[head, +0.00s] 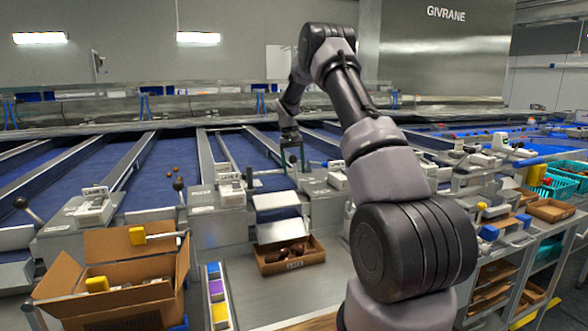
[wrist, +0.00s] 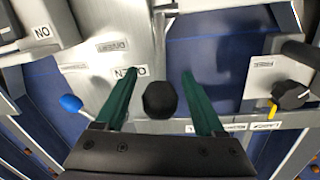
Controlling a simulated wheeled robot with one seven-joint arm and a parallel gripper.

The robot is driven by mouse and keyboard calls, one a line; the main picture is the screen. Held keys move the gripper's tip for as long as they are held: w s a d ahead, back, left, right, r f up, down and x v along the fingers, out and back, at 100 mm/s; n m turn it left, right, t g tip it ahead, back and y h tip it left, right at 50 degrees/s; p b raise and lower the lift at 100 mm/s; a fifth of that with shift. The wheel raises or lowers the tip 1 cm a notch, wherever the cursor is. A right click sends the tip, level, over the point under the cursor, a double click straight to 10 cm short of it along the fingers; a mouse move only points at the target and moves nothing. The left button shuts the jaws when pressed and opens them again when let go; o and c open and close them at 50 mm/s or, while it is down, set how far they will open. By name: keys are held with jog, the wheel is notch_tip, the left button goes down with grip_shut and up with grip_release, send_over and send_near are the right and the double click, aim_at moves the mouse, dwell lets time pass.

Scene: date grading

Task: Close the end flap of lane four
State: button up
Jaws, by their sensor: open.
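My gripper (head: 293,158) hangs over the lane ends in the middle of the head view, its green fingers pointing down. In the wrist view my gripper (wrist: 159,74) is open, and a round black knob (wrist: 160,100) shows between its two fingers. I cannot tell whether the fingers touch it. In the head view a pale plate (head: 276,200) stands at the end of a blue lane, with a sloping white plate (head: 283,231) below it. I cannot read which lane is four, nor tell for sure which plate is its flap.
A shallow box of dark dates (head: 312,255) sits below the sloping plate. An open cardboard box (head: 75,308) stands at the front left. Other black-knobbed levers (head: 178,185) rise along the lane ends. A blue-knobbed lever (wrist: 71,102) is left of my fingers in the wrist view.

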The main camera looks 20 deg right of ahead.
grip_shut()
dwell(1.5)
